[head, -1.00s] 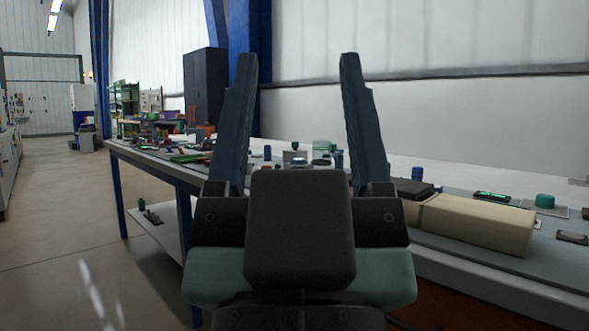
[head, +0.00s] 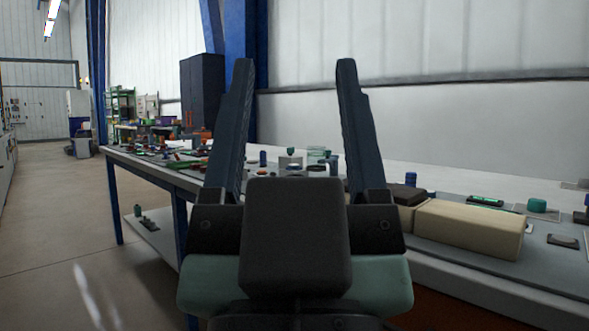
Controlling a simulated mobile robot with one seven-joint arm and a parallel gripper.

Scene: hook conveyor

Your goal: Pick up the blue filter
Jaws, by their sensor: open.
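My gripper (head: 294,66) is open in the head view, with its two long dark fingers pointing up and apart and nothing between them. Several small blue cylinders stand on the long workbench (head: 560,270) beyond it. One blue cylinder (head: 263,158) shows between the fingers, a second (head: 334,165) is close beside the right finger, and a third (head: 410,179) stands behind a beige block. I cannot tell which of them is the blue filter. My gripper touches none of them, and its body hides part of the bench.
The beige block (head: 470,229) lies on the bench at right, near a green-topped part (head: 537,205) and a flat dark part (head: 563,241). A white wall runs behind the bench. A blue column (head: 238,35) stands behind it. The floor at left (head: 60,230) is clear.

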